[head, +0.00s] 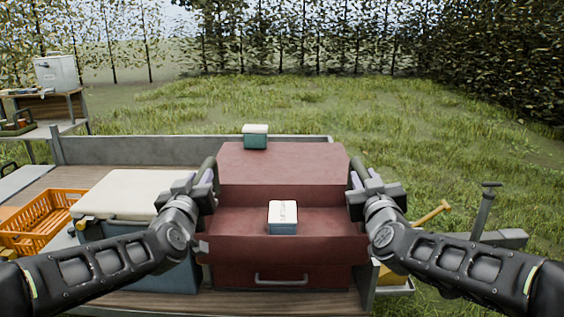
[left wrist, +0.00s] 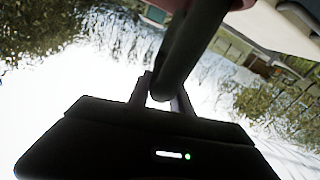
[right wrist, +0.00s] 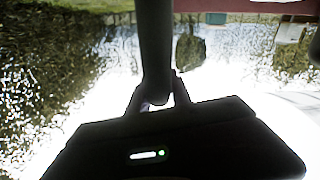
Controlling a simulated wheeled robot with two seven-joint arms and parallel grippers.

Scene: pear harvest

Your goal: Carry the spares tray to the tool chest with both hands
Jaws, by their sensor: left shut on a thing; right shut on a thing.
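The dark red spares tray (head: 230,248) spans the space between my two grippers. A small white-topped box (head: 282,217) stands in it. My left gripper (head: 204,187) is shut on the dark handle bar at the tray's left side, and the bar shows between the fingers in the left wrist view (left wrist: 188,50). My right gripper (head: 362,186) is shut on the matching right bar, also in the right wrist view (right wrist: 156,45). The red tool chest (head: 235,277), with a grey drawer handle, shows below and behind the tray. I cannot tell whether they touch.
Left are a cream-lidded blue cooler (head: 120,193) and an orange crate (head: 42,222) on the wooden bed, edged by a grey side board (head: 140,150). A yellow-handled tool (head: 433,214) lies right. Grass lies beyond.

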